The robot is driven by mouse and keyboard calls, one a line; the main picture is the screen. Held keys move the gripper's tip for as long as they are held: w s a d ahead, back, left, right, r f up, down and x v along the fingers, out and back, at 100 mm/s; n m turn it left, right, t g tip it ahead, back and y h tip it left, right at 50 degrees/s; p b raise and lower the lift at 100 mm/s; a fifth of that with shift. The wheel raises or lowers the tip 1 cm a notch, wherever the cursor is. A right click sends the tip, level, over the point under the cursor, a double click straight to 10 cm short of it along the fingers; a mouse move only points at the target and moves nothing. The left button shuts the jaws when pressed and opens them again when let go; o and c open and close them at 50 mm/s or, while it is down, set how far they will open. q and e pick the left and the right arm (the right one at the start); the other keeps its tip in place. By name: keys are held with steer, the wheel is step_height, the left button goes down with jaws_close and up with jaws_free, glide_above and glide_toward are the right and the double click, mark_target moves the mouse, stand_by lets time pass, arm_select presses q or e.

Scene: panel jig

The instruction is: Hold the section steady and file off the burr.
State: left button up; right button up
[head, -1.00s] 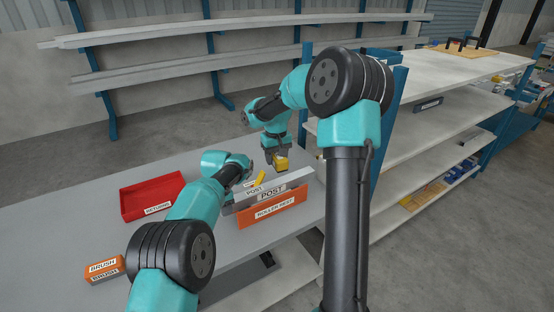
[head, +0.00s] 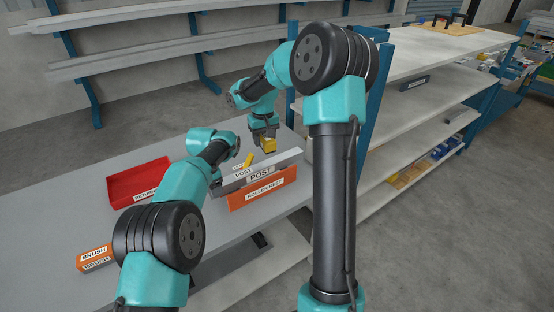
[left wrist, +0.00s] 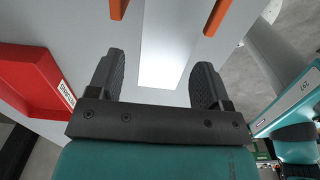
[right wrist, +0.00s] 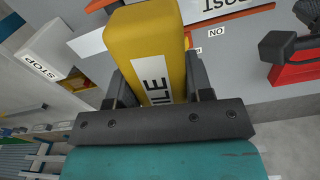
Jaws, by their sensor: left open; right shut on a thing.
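The section is a pale bar labelled POST (head: 262,175), lying along the orange roller rest (head: 262,195) on the grey bench. My left gripper (head: 216,178) is open at the section's left end, partly hidden by its own arm in the head view. In the left wrist view the pale section (left wrist: 165,45) lies between its spread fingers (left wrist: 158,72), with gaps on both sides. My right gripper (head: 265,133) is shut on the yellow file (head: 269,146), held above the section's far side. The file (right wrist: 145,45) fills the right wrist view's middle. I cannot make out the burr.
A red returns tray (head: 112,190) stands to the left on the bench. An orange brush block (head: 95,258) lies near the front left. A small yellow piece (head: 248,159) sits behind the section. A block labelled STOP (right wrist: 40,68) shows in the right wrist view. Shelving stands right.

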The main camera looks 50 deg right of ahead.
arm_select(q)
step_height(320, 180, up, 10)
stand_by(0.4)
stand_by(0.3)
